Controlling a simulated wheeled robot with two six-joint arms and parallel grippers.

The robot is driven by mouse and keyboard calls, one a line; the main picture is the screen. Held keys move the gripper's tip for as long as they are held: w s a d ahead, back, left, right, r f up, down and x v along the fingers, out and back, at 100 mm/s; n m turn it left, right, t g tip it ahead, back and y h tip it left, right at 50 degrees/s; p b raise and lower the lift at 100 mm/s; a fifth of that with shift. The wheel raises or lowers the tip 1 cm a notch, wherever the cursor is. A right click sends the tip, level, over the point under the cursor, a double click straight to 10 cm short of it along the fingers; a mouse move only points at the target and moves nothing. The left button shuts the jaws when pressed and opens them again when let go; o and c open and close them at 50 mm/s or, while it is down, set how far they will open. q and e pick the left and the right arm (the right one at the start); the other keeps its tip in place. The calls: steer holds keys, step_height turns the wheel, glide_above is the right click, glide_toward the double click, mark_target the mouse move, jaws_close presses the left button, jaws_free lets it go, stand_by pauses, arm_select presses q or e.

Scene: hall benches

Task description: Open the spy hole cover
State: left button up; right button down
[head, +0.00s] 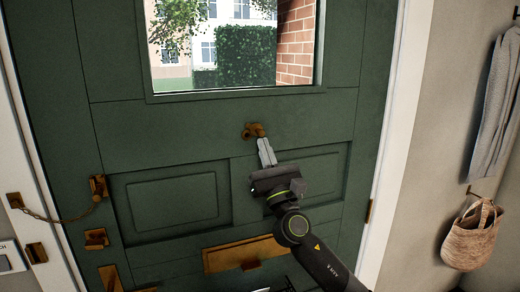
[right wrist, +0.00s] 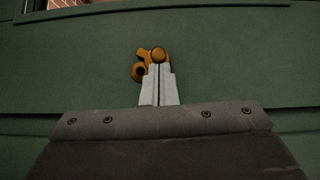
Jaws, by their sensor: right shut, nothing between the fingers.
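The brass spy hole cover (head: 254,130) is on the green door, below the window. In the right wrist view the brass fitting (right wrist: 158,55) shows a round knob at the top and a ring-like part (right wrist: 138,71) to its lower left. My right gripper (head: 264,141) is shut and empty. Its fingertips are just below the brass fitting in the head view; in the right wrist view the fingertips (right wrist: 159,66) overlap its lower edge. I cannot tell whether they touch it. My left gripper is not in view.
The green door (head: 130,135) has a window (head: 230,45) above. A door chain (head: 60,218) and latches are at left. A brass letter plate (head: 245,254) is below my right gripper. A woven bag (head: 471,235) and a grey cloth (head: 497,105) hang on the right wall.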

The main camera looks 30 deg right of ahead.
steer(key=n+y, duration=0.2)
steer(key=n, duration=0.1)
steer(key=d+r+n+y, duration=0.1)
steer(key=n+y, duration=0.5)
steer(key=shift+s+d+r+g, duration=0.2)
steer(key=shift+d+g, duration=0.1)
steer(key=shift+d, duration=0.05)
steer(key=shift+f, duration=0.1)
steer(key=w+f+b+v, duration=0.1)
steer(key=f+b+v, duration=0.1)
steer(key=b+v, duration=0.8)
steer(key=shift+s+d+f, duration=0.45)
steer(key=shift+s+f, duration=0.3)
steer(key=shift+f, duration=0.2)
